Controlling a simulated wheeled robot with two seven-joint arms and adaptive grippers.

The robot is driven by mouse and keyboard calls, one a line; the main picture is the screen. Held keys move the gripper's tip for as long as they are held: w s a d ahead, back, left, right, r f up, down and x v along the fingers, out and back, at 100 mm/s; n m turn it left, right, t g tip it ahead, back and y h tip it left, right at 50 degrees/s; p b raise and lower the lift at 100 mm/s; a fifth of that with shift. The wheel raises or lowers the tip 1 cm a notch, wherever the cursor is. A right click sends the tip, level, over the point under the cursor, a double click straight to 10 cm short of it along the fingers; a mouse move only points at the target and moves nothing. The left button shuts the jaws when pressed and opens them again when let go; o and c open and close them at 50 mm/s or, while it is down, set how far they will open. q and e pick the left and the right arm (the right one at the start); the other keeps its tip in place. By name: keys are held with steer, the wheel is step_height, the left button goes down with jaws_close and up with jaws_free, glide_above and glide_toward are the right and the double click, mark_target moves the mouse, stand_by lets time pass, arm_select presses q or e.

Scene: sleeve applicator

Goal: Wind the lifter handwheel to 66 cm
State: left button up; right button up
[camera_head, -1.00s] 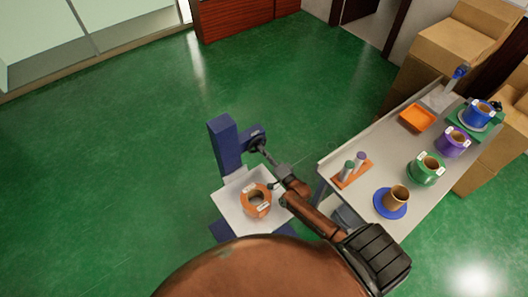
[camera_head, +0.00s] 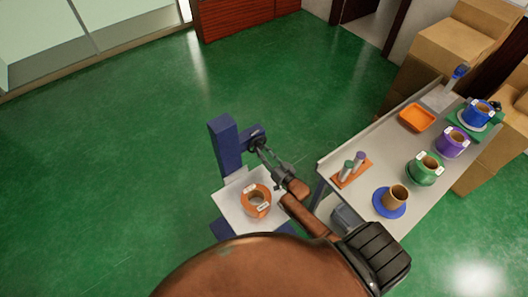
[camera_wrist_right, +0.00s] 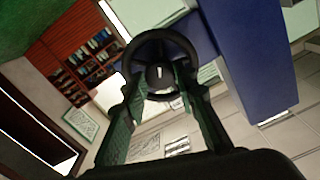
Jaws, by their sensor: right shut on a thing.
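The lifter is a blue post (camera_head: 225,145) with a pale platform (camera_head: 228,207) low on its front side. The dark handwheel (camera_head: 256,136) sticks out from the post's right side. In the right wrist view the handwheel (camera_wrist_right: 160,42) is a black ring with a hub in front of the blue post. My right gripper (camera_head: 262,149) reaches it from the lower right and is shut on the handwheel, one finger on each side in the wrist view (camera_wrist_right: 162,90). An orange labelled roll (camera_head: 257,200) rests on the platform. I cannot read any height scale. My left gripper is out of view.
A grey table (camera_head: 350,205) stands to the right, with an orange tray (camera_head: 417,117), a green spool (camera_head: 426,168), a purple spool (camera_head: 453,142) and a brown roll on a blue disc (camera_head: 389,208). Cardboard boxes (camera_head: 450,45) stand behind it. Green floor left of the lifter is clear.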

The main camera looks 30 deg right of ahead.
steer(key=n, duration=0.5)
steer(key=shift+f+n, duration=0.15)
steer(key=shift+n, duration=0.15)
steer(key=n+b, duration=0.1)
steer(key=n, duration=0.3)
steer(key=shift+b, duration=0.3)
steer(key=n+b, duration=0.2)
steer(key=n, duration=0.4)
steer(key=shift+f, duration=0.1)
steer(key=n+b, duration=0.3)
steer(key=n, duration=0.1)
steer(key=n+b, duration=0.9)
steer(key=n, duration=0.3)
steer(key=n+b, duration=0.3)
steer(key=n, duration=0.2)
steer(key=shift+n, duration=0.4)
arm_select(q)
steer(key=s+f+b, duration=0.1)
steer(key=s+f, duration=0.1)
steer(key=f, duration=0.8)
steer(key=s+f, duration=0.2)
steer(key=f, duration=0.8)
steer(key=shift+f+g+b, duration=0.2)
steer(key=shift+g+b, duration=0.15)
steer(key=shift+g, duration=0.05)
arm_select(e)
steer(key=n, duration=0.4)
steer(key=shift+r, duration=0.2)
